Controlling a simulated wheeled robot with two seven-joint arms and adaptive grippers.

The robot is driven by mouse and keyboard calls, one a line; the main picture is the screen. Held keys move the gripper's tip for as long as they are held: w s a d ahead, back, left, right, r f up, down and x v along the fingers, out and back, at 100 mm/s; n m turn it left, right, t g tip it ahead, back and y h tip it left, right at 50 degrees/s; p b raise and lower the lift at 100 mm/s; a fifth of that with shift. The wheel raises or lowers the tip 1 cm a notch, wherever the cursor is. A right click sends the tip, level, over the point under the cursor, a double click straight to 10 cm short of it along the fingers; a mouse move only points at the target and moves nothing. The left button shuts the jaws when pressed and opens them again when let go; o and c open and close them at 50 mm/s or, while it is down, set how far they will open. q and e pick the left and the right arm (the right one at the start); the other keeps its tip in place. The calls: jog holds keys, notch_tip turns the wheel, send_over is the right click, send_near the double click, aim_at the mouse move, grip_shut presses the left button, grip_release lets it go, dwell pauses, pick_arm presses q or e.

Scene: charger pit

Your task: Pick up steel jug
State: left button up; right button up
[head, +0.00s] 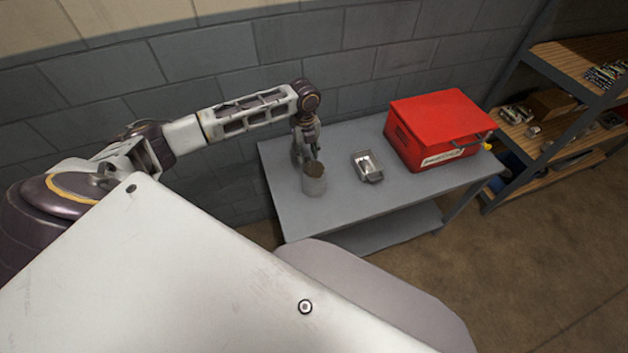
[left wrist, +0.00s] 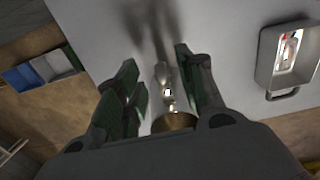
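The steel jug (head: 314,186) stands upright on the grey table (head: 335,205), near its left end. Its grey side and brownish top show in the head view. My left gripper (head: 305,152) is just behind and above the jug, pointing down. In the left wrist view, the fingers of my left gripper (left wrist: 156,62) are spread apart. Part of the jug (left wrist: 175,122), a brownish rim with a shiny narrow piece, shows between them, with gaps to the fingers. The jug's lower part is hidden there. My right gripper is in neither view.
A metal tray (head: 361,172) lies right of the jug; the left wrist view shows it with something inside. A red box (head: 437,128) stands at the table's right. A block wall runs behind. Shelves (head: 575,125) stand at far right. The table's front is clear.

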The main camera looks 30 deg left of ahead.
aim_at(312, 175)
pick_arm(q)
jog(key=shift+w+f, duration=0.1)
jog(key=shift+f, duration=1.6)
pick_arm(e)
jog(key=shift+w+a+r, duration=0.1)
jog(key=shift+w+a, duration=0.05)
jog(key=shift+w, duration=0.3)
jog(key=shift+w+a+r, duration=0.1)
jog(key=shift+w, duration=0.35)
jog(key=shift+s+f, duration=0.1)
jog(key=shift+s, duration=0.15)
pick_arm(q)
jog(key=shift+c, duration=0.2)
jog(key=c, duration=0.5)
grip_shut()
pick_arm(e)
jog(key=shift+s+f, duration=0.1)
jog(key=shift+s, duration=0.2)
